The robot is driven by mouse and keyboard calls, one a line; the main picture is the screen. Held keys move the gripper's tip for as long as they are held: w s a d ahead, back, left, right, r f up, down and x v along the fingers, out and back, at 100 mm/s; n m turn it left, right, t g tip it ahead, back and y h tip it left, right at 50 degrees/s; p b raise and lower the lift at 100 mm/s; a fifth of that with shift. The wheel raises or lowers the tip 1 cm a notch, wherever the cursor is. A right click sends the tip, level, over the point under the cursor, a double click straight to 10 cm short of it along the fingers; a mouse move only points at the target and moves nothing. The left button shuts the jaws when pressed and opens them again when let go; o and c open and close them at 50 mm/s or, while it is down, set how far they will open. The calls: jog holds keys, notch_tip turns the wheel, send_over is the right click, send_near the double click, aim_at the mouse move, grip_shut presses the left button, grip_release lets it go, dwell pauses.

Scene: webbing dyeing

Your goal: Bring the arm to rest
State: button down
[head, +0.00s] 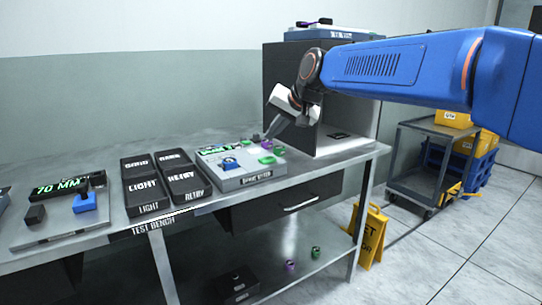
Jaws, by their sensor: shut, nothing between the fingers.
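My blue arm (400,68) reaches in from the right of the head view, over the right part of the bench. My gripper (274,132) hangs from its wrist, pointing down and left. Its narrow fingers are shut with nothing held. The fingertips are above or just behind the back right of a grey device (245,180) with green and purple pieces on top. I cannot tell whether they touch anything.
The metal bench (105,161) holds black labelled bins (146,194) and a device reading 70 MM (60,188). A dark cabinet (345,125) stands close behind my wrist. A yellow floor sign (371,235) and a grey cart (417,177) stand right of the bench.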

jog(key=s+d+f+h, duration=0.1)
jog(key=s+d+f, duration=0.3)
jog(key=s+d, duration=0.6)
jog(key=s+d+f+h, duration=0.1)
jog(key=s+d+f, duration=0.6)
jog(key=s, duration=0.2)
jog(key=s+d+f+g+h, duration=0.1)
jog(key=s+d+f+h, duration=0.1)
jog(key=s+d+f, duration=0.4)
jog(key=s+d+f+n+g+h, duration=0.1)
jog(key=s+d+f, duration=0.6)
jog(key=s, duration=0.6)
jog(key=shift+d+f+h, duration=0.3)
jog(key=shift+d+f, duration=0.05)
jog(key=shift+f, duration=0.05)
jog(key=c, duration=2.4)
grip_release()
jog(key=shift+c, duration=0.2)
